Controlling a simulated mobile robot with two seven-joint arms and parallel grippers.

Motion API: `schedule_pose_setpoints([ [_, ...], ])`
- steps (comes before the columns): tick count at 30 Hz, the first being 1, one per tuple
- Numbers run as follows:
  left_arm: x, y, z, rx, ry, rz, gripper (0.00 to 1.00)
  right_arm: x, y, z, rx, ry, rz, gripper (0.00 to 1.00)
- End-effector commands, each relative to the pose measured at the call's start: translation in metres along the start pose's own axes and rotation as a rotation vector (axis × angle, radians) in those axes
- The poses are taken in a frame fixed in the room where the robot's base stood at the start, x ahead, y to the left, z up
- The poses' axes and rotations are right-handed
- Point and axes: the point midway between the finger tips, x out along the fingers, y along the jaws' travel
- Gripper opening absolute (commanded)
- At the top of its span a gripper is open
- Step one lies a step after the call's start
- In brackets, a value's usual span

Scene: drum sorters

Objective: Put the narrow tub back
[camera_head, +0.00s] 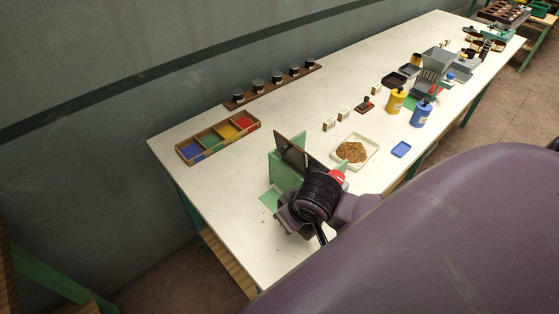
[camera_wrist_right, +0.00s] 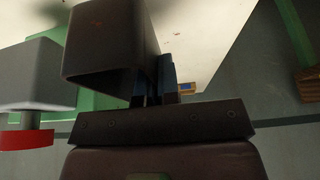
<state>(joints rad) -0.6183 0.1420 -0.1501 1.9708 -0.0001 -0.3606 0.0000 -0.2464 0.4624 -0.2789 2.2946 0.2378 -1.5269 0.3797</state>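My right gripper (camera_wrist_right: 158,92) has its blue-padded fingers close together at the side wall of a dark brown, box-shaped tub (camera_wrist_right: 95,40), which I take to be the narrow tub. In the head view the tub shows as a dark slanted piece (camera_head: 291,153) against the green sorter frame (camera_head: 283,175). My right wrist covers the gripper's fingers there. I cannot tell whether the tub touches the frame. A grey block (camera_wrist_right: 38,75) with a red disc (camera_wrist_right: 25,139) below it is beside the tub in the wrist view. My left gripper is not in view.
A cream tray of brown grains (camera_head: 372,151) lies right of the frame. A divided coloured tray (camera_head: 206,142) and a rack of dark cups (camera_head: 267,91) stand along the wall. Yellow (camera_head: 396,101) and blue (camera_head: 421,114) bottles stand farther along. The table's near left is bare.

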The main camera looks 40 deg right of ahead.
Motion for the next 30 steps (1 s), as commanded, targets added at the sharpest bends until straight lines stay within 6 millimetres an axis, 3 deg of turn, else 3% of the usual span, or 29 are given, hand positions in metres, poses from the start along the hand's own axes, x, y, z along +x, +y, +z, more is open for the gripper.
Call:
schedule_pose_setpoints([
  [1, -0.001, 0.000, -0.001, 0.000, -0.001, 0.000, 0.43, 0.000, 0.003, 0.017, 0.002, -0.007, -0.002, 0.00],
  [6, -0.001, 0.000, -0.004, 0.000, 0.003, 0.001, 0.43, -0.004, 0.014, 0.055, -0.005, -0.005, -0.003, 0.00],
  [12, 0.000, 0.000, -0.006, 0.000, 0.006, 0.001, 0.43, -0.009, 0.021, 0.082, -0.013, -0.002, -0.006, 0.00],
  [15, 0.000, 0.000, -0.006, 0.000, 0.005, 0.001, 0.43, -0.010, 0.023, 0.087, -0.014, 0.001, -0.006, 0.00],
  [20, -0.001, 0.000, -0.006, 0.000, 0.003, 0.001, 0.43, -0.006, 0.023, 0.075, -0.016, 0.005, -0.007, 0.00],
  [30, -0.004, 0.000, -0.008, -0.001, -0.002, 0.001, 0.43, 0.018, 0.022, 0.016, -0.016, 0.004, -0.008, 0.00],
])
